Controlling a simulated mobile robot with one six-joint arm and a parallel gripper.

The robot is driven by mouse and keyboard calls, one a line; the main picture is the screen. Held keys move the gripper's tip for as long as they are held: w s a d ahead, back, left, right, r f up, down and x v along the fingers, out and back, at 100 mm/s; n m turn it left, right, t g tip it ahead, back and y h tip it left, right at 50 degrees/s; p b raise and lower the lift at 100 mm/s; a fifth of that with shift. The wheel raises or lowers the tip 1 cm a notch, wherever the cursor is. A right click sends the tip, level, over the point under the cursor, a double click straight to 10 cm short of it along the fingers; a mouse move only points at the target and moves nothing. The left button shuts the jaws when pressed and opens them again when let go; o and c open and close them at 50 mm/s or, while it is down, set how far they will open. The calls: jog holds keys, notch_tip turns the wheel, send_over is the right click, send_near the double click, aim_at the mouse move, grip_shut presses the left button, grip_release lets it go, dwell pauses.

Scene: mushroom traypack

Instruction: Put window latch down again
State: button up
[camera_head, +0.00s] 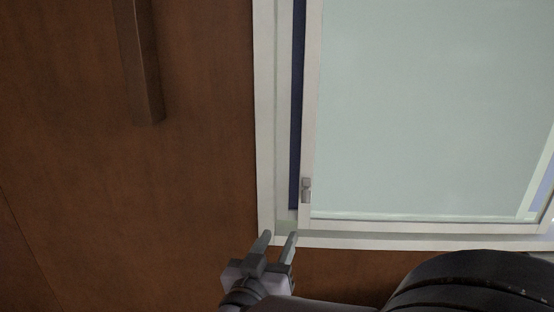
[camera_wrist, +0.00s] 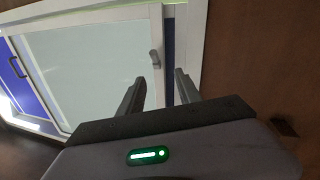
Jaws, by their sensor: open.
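The window latch (camera_head: 306,189) is a small grey piece on the left upright of the white window sash (camera_head: 309,120), near its lower corner. It also shows in the wrist view (camera_wrist: 155,59), on the sash upright ahead of my fingers. My gripper (camera_head: 279,238) is open and empty, below and left of the latch at the lower left corner of the white window frame (camera_head: 265,120). In the wrist view my gripper (camera_wrist: 158,82) has its two fingers apart, with the latch beyond them and not between them. I cannot tell whether the latch is up or down.
A brown wooden wall (camera_head: 190,190) surrounds the frame. A long brown bar (camera_head: 144,70) is on it at the upper left. A dark blue strip (camera_head: 295,150) shows between frame and sash. A dark handle (camera_wrist: 17,67) is on the far left in the wrist view.

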jog(key=p, duration=0.4)
send_near(305, 198)
jog(key=x, duration=0.8)
jog(key=shift+w+d+r, duration=0.1)
jog(key=shift+w+d, duration=0.05)
jog(key=shift+w, duration=0.6)
jog(key=shift+s, duration=0.1)
jog(key=shift+c, duration=0.4)
grip_shut()
